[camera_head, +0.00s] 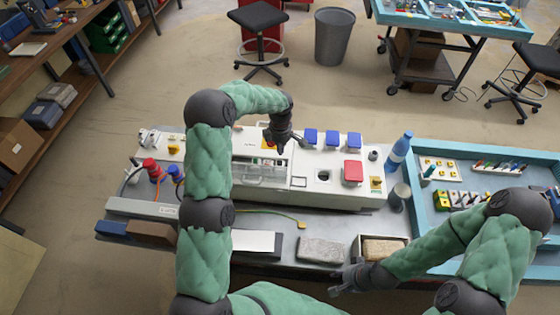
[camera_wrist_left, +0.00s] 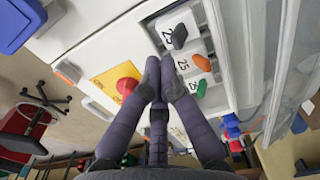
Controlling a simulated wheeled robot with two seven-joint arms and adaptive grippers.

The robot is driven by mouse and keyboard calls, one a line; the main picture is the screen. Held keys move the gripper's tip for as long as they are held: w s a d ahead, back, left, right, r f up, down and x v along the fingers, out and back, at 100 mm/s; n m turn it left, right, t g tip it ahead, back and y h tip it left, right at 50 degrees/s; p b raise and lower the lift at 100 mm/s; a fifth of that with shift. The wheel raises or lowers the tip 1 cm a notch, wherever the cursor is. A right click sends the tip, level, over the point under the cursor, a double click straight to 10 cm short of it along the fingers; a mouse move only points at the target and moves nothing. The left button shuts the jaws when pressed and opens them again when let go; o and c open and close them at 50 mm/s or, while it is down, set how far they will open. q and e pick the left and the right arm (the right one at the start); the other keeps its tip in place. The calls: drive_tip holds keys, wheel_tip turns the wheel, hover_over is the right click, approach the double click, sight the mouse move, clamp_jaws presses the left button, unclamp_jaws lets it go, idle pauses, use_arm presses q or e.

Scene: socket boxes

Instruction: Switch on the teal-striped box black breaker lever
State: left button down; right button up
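In the left wrist view, a dark grey-black breaker lever (camera_wrist_left: 179,37) sits on a white module marked 25. An orange lever (camera_wrist_left: 202,62) and a green lever (camera_wrist_left: 201,88) follow in the same row. My left gripper (camera_wrist_left: 160,68) has its fingertips together, empty, just beside the row near the black lever; contact cannot be told. In the head view my left gripper (camera_head: 283,136) is over the white box (camera_head: 300,185), beside its clear window (camera_head: 262,173). I cannot make out a teal stripe. My right gripper (camera_head: 347,281) is low by the bench's front edge, its fingers unclear.
A red button (camera_wrist_left: 126,85) on a yellow plate is left of the fingers. A transparent cover (camera_wrist_left: 285,70) stands right of the levers. Blue socket covers (camera_head: 332,138), a red cover (camera_head: 352,171) and a blue bottle (camera_head: 398,151) are to the right in the head view.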

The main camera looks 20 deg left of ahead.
use_arm(q)
drive_tip(key=shift+f, duration=0.4)
drive_tip(key=shift+f, duration=0.1)
wheel_tip(320, 180, down, 3)
drive_tip(key=b, duration=0.2)
drive_tip(key=shift+b, duration=0.4)
drive_tip(key=shift+s, duration=0.15)
drive_tip(key=shift+s+f+b, duration=0.1)
drive_tip(key=shift+s+b, duration=0.45)
drive_tip(key=shift+s, duration=0.05)
drive_tip(key=r, duration=0.2)
drive_tip(key=w+r+p, duration=0.1)
drive_tip(key=r+p, duration=0.1)
drive_tip(key=r, duration=0.1)
drive_tip(key=shift+w+r, duration=0.35)
idle(0.5)
